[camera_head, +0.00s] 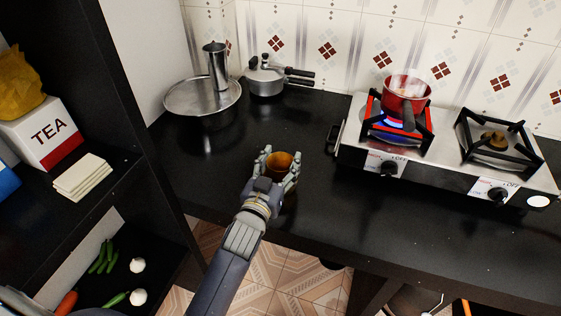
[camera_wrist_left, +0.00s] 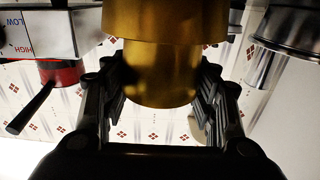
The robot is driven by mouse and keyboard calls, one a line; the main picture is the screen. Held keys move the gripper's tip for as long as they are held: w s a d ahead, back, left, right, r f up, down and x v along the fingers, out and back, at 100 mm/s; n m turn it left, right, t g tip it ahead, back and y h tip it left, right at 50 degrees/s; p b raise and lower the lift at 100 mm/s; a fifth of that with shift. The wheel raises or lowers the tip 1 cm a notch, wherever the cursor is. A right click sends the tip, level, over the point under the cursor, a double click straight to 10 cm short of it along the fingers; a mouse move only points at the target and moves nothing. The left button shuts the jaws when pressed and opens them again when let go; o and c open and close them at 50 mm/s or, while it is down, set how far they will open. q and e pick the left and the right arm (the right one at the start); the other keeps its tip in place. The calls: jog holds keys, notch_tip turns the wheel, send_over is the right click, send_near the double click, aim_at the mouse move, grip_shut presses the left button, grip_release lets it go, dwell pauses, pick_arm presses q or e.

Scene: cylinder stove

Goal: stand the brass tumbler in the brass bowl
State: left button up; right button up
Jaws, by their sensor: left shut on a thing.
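The brass tumbler (camera_head: 280,162) is upright over the black counter, its open top facing up. My left gripper (camera_head: 277,168) is shut on it, with fingers on both sides. In the left wrist view, which is upside down, the tumbler (camera_wrist_left: 160,75) shows between the fingers of the left gripper (camera_wrist_left: 160,100). A wider brass shape, which looks like the brass bowl (camera_wrist_left: 165,18), overlaps the tumbler's lower end. I cannot tell whether the tumbler rests in it. In the head view the hand mostly hides the bowl. My right gripper is out of view.
A stove (camera_head: 445,165) with a lit burner under a red pot (camera_head: 407,95) stands to the right. A steel pan (camera_head: 190,97) with a tall steel cylinder (camera_head: 217,66) and a pressure cooker (camera_head: 266,78) stand behind. The counter around the hand is clear.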

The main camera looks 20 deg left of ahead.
pick_arm(q)
jog(key=shift+f, duration=0.15)
jog(key=o, duration=1.1)
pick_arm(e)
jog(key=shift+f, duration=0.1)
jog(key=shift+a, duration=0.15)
pick_arm(q)
jog(key=shift+r, duration=0.2)
jog(key=shift+s+f, duration=0.1)
jog(key=shift+s, duration=0.2)
jog(key=s+b, duration=0.1)
jog(key=s, duration=0.9)
jog(key=shift+a, duration=0.2)
jog(key=shift+s, duration=0.75)
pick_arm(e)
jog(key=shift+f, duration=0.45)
